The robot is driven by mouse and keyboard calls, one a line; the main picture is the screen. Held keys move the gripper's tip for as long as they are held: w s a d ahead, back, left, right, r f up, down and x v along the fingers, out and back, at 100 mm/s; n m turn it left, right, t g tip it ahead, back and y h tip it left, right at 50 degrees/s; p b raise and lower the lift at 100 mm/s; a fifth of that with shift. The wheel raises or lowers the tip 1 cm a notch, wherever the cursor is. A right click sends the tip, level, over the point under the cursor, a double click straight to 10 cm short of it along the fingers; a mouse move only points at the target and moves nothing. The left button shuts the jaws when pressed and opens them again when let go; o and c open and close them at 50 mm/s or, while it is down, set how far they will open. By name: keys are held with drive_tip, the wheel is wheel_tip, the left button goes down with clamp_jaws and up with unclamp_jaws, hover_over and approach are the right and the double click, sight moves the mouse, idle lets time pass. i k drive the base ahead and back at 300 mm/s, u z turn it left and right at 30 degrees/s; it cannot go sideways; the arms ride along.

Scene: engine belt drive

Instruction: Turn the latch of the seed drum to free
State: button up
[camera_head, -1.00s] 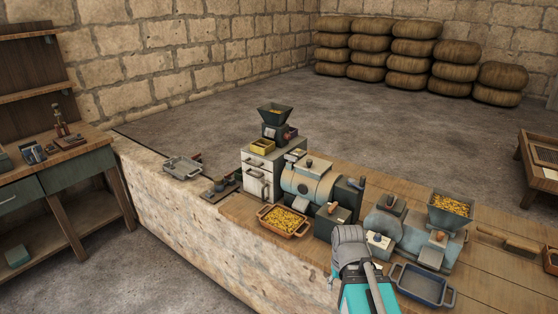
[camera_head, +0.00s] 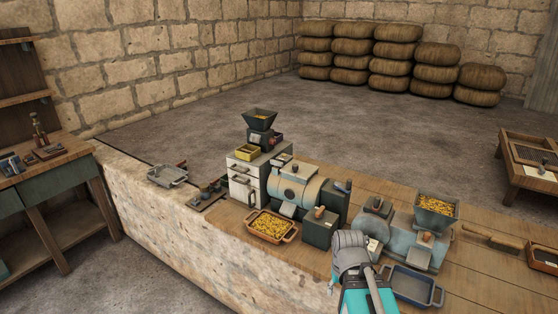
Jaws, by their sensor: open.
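The seed drum (camera_head: 297,188) looks like the pale blue-grey cylinder lying on its side in a dark frame on the bench. A small knob stands on its top, and a dark handle (camera_head: 343,187) shows at its right end. I cannot tell which part is the latch or how it is turned. My gripper (camera_head: 332,284) is in front of the bench, at the lower middle, mostly hidden by my own arm. Only a small pale part shows. It is open, below and right of the drum, and apart from it.
A tray of yellow grain (camera_head: 270,226) sits in front of the drum. A dark green box (camera_head: 320,230) stands at its right front. A blue-grey machine (camera_head: 405,232) with a grain hopper (camera_head: 436,209) and an empty blue tray (camera_head: 412,285) are further right. A drawer cabinet (camera_head: 247,180) stands left.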

sight(277, 164)
drive_tip(key=z, duration=0.05)
drive_tip(key=i, duration=0.9)
drive_tip(key=u, duration=0.1)
